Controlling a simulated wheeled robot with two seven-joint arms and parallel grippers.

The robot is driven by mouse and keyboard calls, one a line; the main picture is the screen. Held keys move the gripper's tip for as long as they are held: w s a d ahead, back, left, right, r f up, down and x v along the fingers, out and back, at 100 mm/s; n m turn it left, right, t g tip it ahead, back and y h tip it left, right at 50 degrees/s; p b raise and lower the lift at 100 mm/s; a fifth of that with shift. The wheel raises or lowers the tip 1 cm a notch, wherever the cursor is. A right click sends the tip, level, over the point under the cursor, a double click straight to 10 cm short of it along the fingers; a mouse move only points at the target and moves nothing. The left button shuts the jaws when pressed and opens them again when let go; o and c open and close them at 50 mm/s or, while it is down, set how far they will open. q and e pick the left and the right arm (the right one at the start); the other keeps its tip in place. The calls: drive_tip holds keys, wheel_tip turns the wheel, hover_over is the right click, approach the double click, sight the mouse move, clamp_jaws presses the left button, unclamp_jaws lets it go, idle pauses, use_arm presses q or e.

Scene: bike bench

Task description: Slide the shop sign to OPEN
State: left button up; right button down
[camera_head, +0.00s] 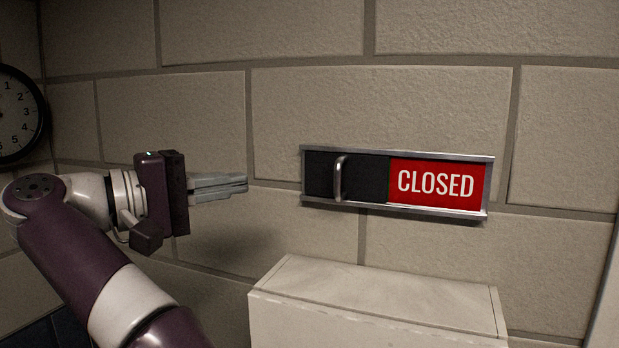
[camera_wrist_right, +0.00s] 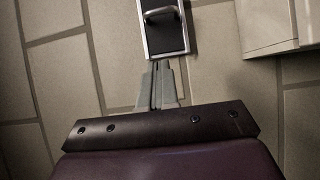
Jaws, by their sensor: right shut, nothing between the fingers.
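The shop sign (camera_head: 437,182) is mounted on the wall in a metal frame. Its red right half reads CLOSED. A black sliding panel (camera_head: 368,180) with an upright metal handle (camera_head: 339,178) covers the left half. My right gripper (camera_head: 246,183) is shut and empty, to the left of the sign, its fingers pointing toward the frame's left end with a gap between. In the right wrist view the fingertips (camera_wrist_right: 160,64) appear just short of the frame's end, with the handle (camera_wrist_right: 160,12) beyond them. My left gripper is not in view.
A pale box-like ledge (camera_head: 380,290) stands out below the sign. A round clock (camera_head: 18,115) hangs on the wall at the far left. The block wall (camera_head: 380,110) around and above the sign is clear.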

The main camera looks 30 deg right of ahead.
drive_tip(key=s+d+p, duration=0.1)
drive_tip(key=d+p, duration=0.1)
drive_tip(key=d, duration=0.9)
drive_tip(key=shift+s+d, duration=0.25)
drive_tip(key=shift+s, duration=0.15)
drive_tip(key=shift+w+f, duration=0.1)
drive_tip(key=shift+f, duration=0.1)
